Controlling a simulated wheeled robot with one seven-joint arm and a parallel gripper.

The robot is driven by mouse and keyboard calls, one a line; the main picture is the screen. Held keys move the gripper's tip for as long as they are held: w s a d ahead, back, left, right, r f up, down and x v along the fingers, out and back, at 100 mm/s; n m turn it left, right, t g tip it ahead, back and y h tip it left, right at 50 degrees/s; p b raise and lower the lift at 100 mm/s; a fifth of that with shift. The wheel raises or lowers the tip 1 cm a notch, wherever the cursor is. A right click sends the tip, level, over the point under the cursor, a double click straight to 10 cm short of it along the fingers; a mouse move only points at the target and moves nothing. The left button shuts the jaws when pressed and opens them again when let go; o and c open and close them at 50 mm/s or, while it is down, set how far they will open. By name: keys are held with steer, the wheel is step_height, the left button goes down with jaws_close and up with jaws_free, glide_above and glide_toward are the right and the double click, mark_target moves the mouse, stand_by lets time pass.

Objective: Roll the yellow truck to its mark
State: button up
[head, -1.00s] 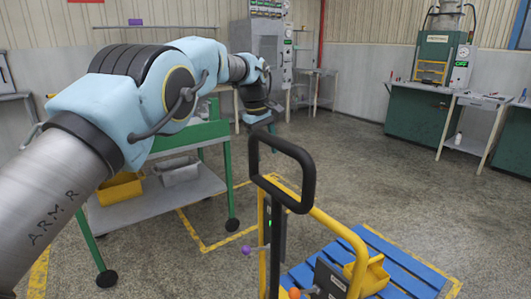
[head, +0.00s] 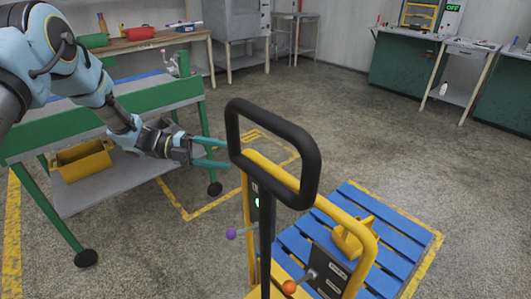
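The yellow truck (head: 370,245) stands at the lower middle of the head view, with a tall black loop handle (head: 310,180) nearest me. A blue slatted deck (head: 395,230) lies at its far side. My gripper (head: 228,153) reaches in from the left at the loop's left bar. Its two teal fingers are spread, one above the other, with the tips close to the bar. I cannot tell whether they touch it. A yellow floor outline (head: 187,215) lies beyond the truck, left of centre. Another yellow line (head: 425,263) runs along the deck's right side.
A green-framed cart (head: 108,223) with a yellow bin (head: 83,165) on its lower shelf stands at left, under my arm. Levers with purple (head: 231,234) and orange (head: 289,287) knobs stick out of the truck. Benches line the back and right. The middle floor is clear.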

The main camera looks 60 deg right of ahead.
mark_target(253, 159)
steer(key=p+x, duration=0.3)
steer(key=x, duration=0.6)
steer(key=shift+r, duration=0.15)
steer(key=shift+p+x, duration=0.3)
steer(key=shift+x, duration=0.55)
jaws_close()
steer(key=shift+d, duration=0.1)
stand_by(0.4)
